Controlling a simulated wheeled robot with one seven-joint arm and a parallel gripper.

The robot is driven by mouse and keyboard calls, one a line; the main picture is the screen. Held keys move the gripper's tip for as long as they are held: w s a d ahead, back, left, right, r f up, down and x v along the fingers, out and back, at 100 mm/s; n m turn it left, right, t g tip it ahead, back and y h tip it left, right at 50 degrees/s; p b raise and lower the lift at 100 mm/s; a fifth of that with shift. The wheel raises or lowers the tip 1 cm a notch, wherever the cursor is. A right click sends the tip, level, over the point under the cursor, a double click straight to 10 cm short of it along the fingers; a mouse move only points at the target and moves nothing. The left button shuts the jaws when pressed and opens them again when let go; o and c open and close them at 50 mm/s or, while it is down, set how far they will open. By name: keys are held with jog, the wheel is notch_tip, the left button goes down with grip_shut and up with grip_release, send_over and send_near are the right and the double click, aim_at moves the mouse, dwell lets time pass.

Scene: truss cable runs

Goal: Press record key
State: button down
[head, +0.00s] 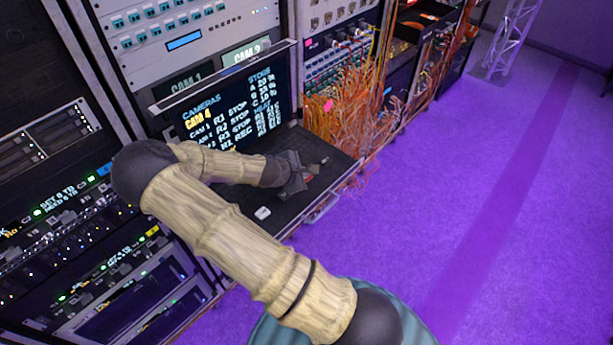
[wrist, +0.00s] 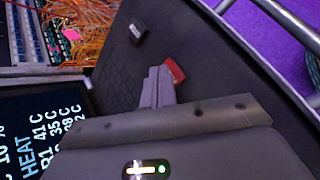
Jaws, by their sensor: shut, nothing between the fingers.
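My gripper (head: 298,178) is shut and empty, low over the black pull-out tray (head: 233,213) below the monitor. In the wrist view its closed fingers (wrist: 158,76) end right beside a red key (wrist: 174,70), which they partly cover. I cannot tell whether they touch it. The red key also shows in the head view (head: 309,178), close against the fingers; no lettering on it can be read. A white key (head: 262,213) lies on the tray's near side.
The monitor (head: 235,107) shows a camera list with STOP and REC entries. Orange cables (head: 345,120) hang from the rack to the right of the tray. A metal handle (head: 324,207) runs along the tray's front edge. The purple floor (head: 440,200) at right is clear.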

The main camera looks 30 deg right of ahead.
jog(key=shift+r, duration=0.1)
dwell(0.3)
jog(key=shift+r+p, duration=0.7)
notch_tip(320, 180, up, 5)
jog(key=p, duration=0.4)
dwell(1.5)
